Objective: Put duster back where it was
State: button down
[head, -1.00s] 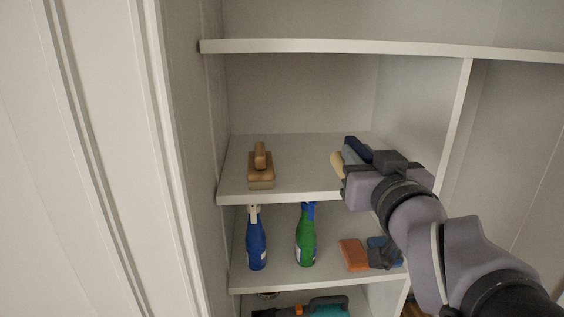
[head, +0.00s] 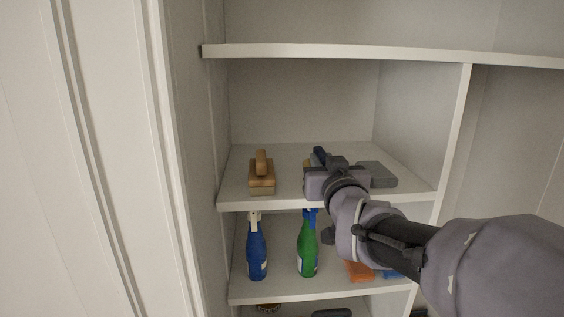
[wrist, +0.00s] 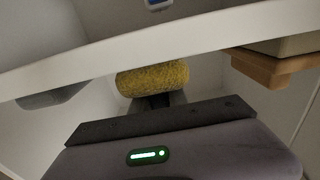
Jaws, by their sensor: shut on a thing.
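My gripper (head: 314,168) is over the middle shelf (head: 290,198), between a wooden brush and a grey block. In the wrist view my gripper (wrist: 155,102) is shut on a yellow, fuzzy, roll-shaped piece (wrist: 152,78), which I take to be the duster. In the head view only a sliver of yellow (head: 307,164) shows beside the gripper, with a dark blue part (head: 319,154) above it. My wrist hides the rest. I cannot tell whether the duster touches the shelf.
The wooden brush (head: 262,178) stands at left and the grey block (head: 377,174) lies at right. The shelf below holds a blue bottle (head: 256,253), a green bottle (head: 307,249) and an orange block (head: 360,271). An upper shelf (head: 340,52) spans above. Shelf behind my gripper looks clear.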

jog(key=shift+f, duration=0.2)
jog(key=c, duration=1.3)
grip_release()
jog(key=shift+r, duration=0.1)
jog(key=shift+r, duration=0.2)
jog(key=shift+s, duration=0.3)
jog(key=s, duration=1.1)
jog(key=s+a+f+m+g+y, duration=0.1)
jog(key=s+a+f+m+g, duration=0.1)
jog(key=s+f+g, duration=0.4)
jog(key=s+a+f+m+g+y, duration=0.1)
jog(key=s+f+g, duration=0.5)
jog(key=s+f, duration=0.9)
jog(key=shift+s+a+m, duration=0.35)
jog(key=shift+a+m, duration=0.1)
jog(key=shift+m, duration=0.25)
